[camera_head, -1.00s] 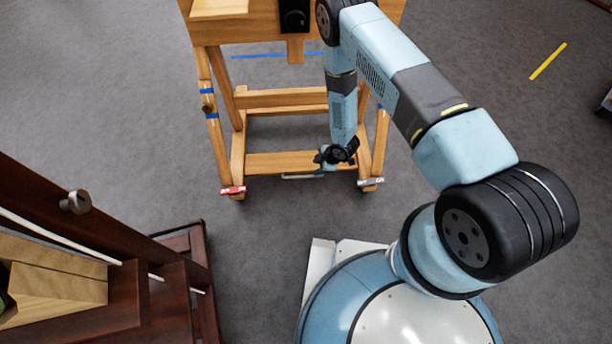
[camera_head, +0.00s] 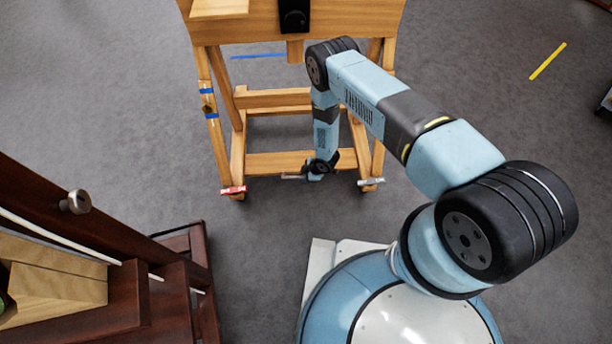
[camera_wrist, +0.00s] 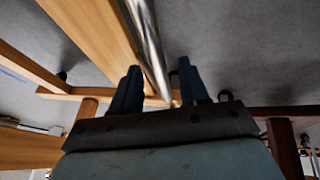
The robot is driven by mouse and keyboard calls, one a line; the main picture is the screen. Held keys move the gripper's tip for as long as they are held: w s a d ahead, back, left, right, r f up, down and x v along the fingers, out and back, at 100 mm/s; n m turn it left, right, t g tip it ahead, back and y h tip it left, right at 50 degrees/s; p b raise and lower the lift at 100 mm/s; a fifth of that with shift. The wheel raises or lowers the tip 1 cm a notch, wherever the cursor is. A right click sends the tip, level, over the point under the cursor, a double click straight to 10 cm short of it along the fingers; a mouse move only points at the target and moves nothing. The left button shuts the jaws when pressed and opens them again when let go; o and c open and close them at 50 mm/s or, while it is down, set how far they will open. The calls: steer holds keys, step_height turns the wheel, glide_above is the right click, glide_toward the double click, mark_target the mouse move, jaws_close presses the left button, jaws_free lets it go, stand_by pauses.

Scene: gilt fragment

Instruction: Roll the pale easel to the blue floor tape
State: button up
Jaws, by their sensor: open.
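The pale wooden easel (camera_head: 280,162) stands upright in the head view, with its low front rail toward me. A short metal bar (camera_head: 291,177) is at that rail; it also shows in the wrist view (camera_wrist: 146,40). My gripper (camera_head: 319,170) is low at the rail, beside the bar's visible part. In the wrist view my gripper (camera_wrist: 158,78) is open, and the bar runs through the picture between its two fingers. I cannot tell whether they touch it. The blue floor tape (camera_head: 258,57) lies beyond the easel, partly hidden by its frame.
A red lever (camera_head: 233,190) and a grey lever (camera_head: 371,182) sit at the easel's front feet. A dark wooden easel (camera_head: 130,300) fills the lower left. A yellow tape strip (camera_head: 548,61) lies at the upper right. Grey floor is clear around the pale easel's sides.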

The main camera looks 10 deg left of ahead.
steer(key=shift+a+f, duration=0.1)
jaws_close()
stand_by(0.4)
stand_by(0.3)
